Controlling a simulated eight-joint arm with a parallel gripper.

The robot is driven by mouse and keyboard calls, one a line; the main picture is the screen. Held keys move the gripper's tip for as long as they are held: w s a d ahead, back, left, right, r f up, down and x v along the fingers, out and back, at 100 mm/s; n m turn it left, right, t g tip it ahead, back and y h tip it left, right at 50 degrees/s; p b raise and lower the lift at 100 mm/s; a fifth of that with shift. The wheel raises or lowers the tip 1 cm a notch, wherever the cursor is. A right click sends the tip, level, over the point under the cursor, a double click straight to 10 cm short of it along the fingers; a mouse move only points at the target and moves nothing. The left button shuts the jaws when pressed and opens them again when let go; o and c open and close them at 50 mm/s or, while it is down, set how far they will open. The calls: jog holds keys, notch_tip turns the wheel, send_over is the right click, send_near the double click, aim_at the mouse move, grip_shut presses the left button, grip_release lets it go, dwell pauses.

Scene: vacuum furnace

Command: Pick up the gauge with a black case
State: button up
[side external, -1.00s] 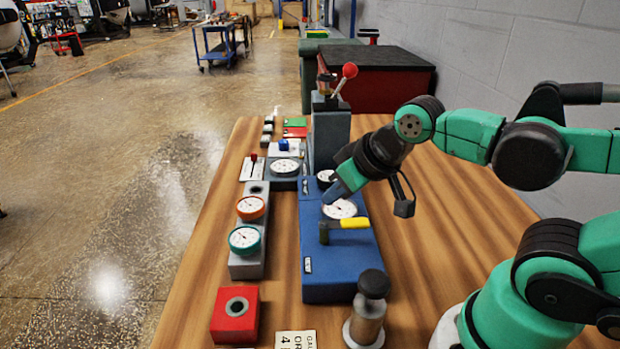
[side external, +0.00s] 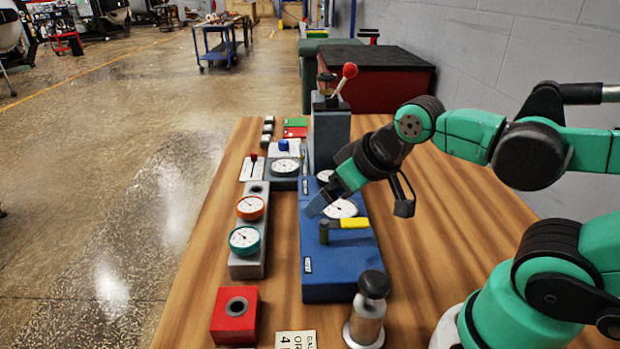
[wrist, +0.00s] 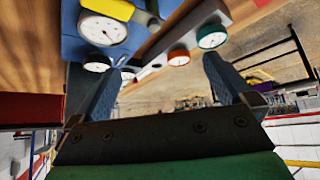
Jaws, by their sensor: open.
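A small white-dial gauge with a dark rim (side external: 325,176) sits toward the far end of the blue block (side external: 338,275), partly hidden by my gripper; it looks like the black-cased gauge. It seems to be the small dial at the left in the wrist view (wrist: 97,66), beside a finger. A larger white-dial gauge (side external: 341,208) lies nearer on the same block, also in the wrist view (wrist: 104,29). My gripper (side external: 322,202) is above the block, its blue-grey fingers apart and empty in the wrist view (wrist: 160,90).
An orange gauge (side external: 250,207) and a teal gauge (side external: 243,240) sit on a grey block at left. Another gauge (side external: 285,167) lies beyond. A yellow-handled valve (side external: 348,223) and a red-knobbed lever (side external: 347,74) stick up. Wooden table is clear at right.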

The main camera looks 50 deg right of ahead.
jog(key=shift+w+d+r, duration=0.15)
jog(key=shift+w+d, duration=0.15)
jog(key=w+d+f+g, duration=0.1)
jog(key=w+d, duration=0.1)
jog(key=d, duration=0.2)
jog(key=w+d+f, duration=0.1)
jog(key=w+d, duration=0.2)
jog(key=d, duration=0.1)
jog(key=w+d+f+g, duration=0.1)
jog(key=w+d, duration=0.2)
jog(key=d, duration=0.1)
jog(key=shift+w+d+g, duration=0.25)
jog(key=shift+d+g, duration=0.05)
jog(key=shift+w+d+f, duration=0.15)
jog(key=shift+w+f, duration=0.1)
jog(key=shift+f, duration=0.25)
jog(key=shift+x, duration=2.35)
jog(key=c, duration=1.3)
